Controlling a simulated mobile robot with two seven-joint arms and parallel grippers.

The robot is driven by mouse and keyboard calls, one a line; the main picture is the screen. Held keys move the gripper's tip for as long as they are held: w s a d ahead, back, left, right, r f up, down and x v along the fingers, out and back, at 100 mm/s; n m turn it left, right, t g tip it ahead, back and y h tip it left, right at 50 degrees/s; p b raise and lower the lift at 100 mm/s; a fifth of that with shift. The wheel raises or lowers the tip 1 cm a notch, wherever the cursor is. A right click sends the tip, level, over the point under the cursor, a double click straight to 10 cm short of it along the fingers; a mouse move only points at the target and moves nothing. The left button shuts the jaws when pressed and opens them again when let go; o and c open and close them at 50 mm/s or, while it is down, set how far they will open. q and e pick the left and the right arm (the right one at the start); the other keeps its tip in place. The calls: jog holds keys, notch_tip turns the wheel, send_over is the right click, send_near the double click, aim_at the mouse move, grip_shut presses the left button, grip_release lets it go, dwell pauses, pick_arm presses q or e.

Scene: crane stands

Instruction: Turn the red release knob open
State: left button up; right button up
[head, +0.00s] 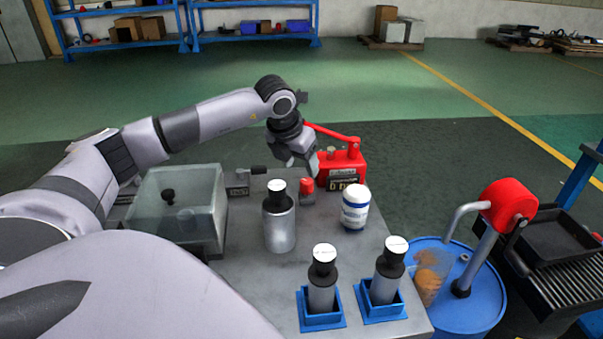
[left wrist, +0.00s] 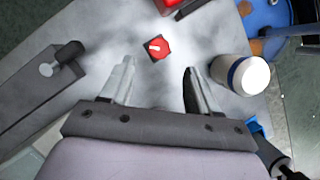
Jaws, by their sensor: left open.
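The red release knob (head: 307,185) stands on the grey table (head: 250,240), in front of the red pump-like unit with a lever (head: 345,170). In the left wrist view the red knob (left wrist: 156,47) shows from above with a white mark on its top. It lies just beyond my fingertips, roughly between their lines. My left gripper (head: 303,163) is above and behind the knob, pointing down. In the left wrist view its two fingers (left wrist: 160,68) are apart with nothing between them. I see no contact with the knob. My right gripper is not in view.
A white bottle (head: 355,207) stands right of the knob, and a grey black-capped bottle (head: 279,220) in front. Two blue holders (head: 322,318) (head: 382,305) hold capped bottles near the front.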

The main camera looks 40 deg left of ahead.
aim_at(305, 181)
pick_arm(q)
jog(key=shift+x, duration=3.6)
jog(key=shift+a, duration=0.1)
jog(key=c, duration=1)
